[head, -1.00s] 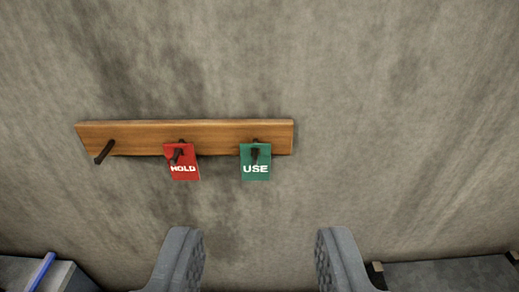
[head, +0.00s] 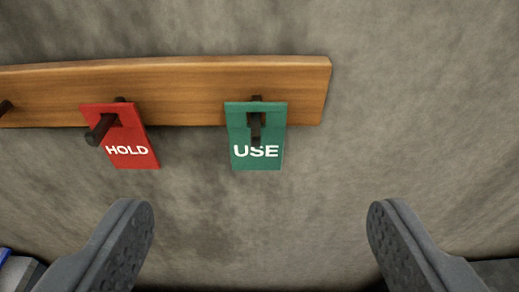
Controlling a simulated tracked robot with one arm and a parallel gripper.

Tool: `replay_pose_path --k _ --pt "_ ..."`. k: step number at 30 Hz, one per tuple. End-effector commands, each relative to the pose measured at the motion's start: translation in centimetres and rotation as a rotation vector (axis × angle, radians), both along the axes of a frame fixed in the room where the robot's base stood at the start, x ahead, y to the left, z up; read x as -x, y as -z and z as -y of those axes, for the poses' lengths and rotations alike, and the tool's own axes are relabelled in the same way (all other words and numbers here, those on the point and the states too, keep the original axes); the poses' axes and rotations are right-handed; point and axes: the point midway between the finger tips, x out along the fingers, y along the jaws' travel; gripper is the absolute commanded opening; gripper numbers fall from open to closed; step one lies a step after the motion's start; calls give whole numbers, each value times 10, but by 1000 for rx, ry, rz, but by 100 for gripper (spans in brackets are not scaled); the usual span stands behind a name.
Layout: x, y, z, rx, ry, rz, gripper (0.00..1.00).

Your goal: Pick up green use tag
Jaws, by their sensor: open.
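The green USE tag (head: 257,160) hangs from a dark peg on a wooden rail (head: 190,82), near the rail's right end. The peg passes through a slot in the tag's upper part. My gripper (head: 260,232) is open and empty, with its two grey fingers wide apart. The fingers show lower in the picture than the tag, one to each side of it, and do not touch it.
A red HOLD tag (head: 128,148) hangs tilted on a peg to the left of the green tag. Another peg (head: 5,107) at the far left is bare. The grey wall (head: 430,120) right of the rail is clear. A blue object (head: 4,257) shows at the lower left edge.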

Motion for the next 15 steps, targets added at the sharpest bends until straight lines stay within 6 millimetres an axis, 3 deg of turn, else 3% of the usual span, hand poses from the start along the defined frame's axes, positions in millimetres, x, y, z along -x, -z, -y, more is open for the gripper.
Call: replay_pose_path --k 8,15 --pt "-16 11 1 -1 1 -4 73" --pt "-42 19 0 -1 1 -5 73"
